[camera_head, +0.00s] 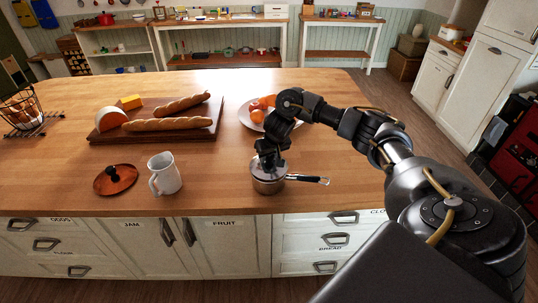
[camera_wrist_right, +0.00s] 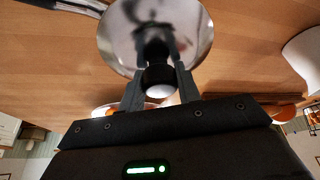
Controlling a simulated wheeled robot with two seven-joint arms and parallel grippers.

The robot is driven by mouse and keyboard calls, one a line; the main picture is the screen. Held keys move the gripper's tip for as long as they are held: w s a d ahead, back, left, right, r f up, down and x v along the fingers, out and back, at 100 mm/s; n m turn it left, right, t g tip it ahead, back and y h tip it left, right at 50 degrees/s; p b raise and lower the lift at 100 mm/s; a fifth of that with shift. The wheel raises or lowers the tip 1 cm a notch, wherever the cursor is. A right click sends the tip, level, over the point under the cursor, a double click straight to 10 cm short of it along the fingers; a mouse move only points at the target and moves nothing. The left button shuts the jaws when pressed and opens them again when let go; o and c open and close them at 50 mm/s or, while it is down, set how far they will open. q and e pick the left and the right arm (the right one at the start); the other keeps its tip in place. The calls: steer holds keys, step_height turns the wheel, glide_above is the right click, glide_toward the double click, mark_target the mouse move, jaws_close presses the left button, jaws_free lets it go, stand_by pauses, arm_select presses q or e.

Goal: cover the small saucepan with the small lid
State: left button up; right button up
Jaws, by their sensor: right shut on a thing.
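The small saucepan (camera_head: 268,187) is a shiny metal pan near the front edge of the island, its dark handle (camera_head: 308,180) pointing right. My right gripper (camera_head: 270,163) is directly above it, pointing down. In the wrist view the right gripper (camera_wrist_right: 156,55) is shut on the dark knob (camera_wrist_right: 158,78) of the small lid, a shiny metal disc (camera_wrist_right: 113,38). The lid is at or just above the pan's rim; I cannot tell whether it rests fully on it. The pan body is mostly hidden behind the lid in the wrist view. My left gripper is not in view.
A copper-coloured lid (camera_head: 116,180) and a white jug (camera_head: 164,174) stand left of the pan. Behind are a bread board (camera_head: 205,133) with loaves and cheese, and a plate (camera_head: 247,117) of orange fruit. A wire basket (camera_head: 22,110) stands far left. Wood right of the plate is clear.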

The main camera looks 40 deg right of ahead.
steer(key=shift+f, duration=0.35)
steer(key=shift+f, duration=0.55)
stand_by(0.8)
steer(key=o, duration=1.1)
steer(key=shift+o, duration=0.2)
step_height(320, 180, up, 2)
steer(key=p, duration=0.3)
steer(key=shift+r, duration=0.25)
steer(key=shift+r+b, duration=0.1)
steer(key=shift+b, duration=0.2)
steer(key=shift+r, duration=1.6)
